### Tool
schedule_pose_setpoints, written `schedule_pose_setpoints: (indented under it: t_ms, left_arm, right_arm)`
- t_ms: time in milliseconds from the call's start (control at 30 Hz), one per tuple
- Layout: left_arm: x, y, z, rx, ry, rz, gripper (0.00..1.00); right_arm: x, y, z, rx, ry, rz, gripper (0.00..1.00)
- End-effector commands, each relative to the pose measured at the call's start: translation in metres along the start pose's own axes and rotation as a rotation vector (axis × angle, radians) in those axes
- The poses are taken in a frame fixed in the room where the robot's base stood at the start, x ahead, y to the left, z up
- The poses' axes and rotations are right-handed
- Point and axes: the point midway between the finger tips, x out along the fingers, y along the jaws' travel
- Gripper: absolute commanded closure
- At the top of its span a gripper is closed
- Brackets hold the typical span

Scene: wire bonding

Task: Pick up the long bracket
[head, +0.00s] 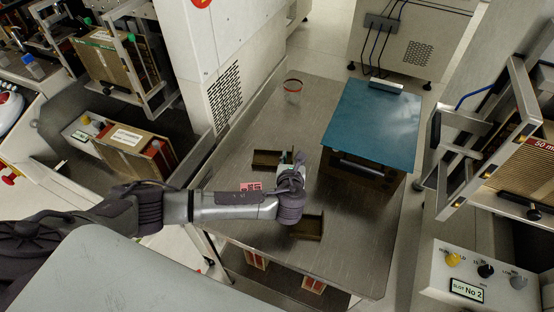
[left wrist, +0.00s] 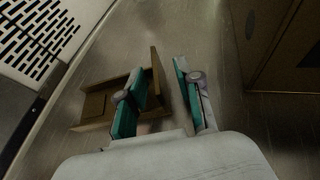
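Two brown channel-shaped brackets lie on the metal table. The far one (head: 265,160) is beside my left gripper (head: 291,158), which partly covers it; the near one (head: 312,227) is partly covered by my left wrist. I cannot tell for certain which is the long one. In the left wrist view, the teal fingers of my left gripper (left wrist: 160,95) are apart. The upright end wall of a brown bracket (left wrist: 157,72) shows in the gap between them, with the left finger over the bracket's inside. Contact is not clear. My right gripper is not in view.
A clear red-rimmed container (head: 293,87) stands behind. A red-and-white label (head: 250,187) lies near my forearm. The table's far left part is clear.

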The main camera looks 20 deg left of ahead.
Motion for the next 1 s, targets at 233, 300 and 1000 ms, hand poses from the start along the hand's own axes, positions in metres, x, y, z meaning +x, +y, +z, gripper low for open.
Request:
schedule_pose_setpoints:
  t_ms: [233,300,1000]
  left_arm:
    - [0.0120,0.0000,-0.0008,-0.001,0.002,-0.001,0.66]
    - [0.0118,0.0001,-0.0007,-0.001,0.002,-0.001,0.66]
    - [0.0108,0.0002,0.0017,-0.001,0.000,-0.001,1.00]
  right_arm:
    - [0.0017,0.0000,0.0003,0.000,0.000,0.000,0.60]
    - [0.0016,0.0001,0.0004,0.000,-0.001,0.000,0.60]
    - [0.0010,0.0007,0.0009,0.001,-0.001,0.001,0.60]
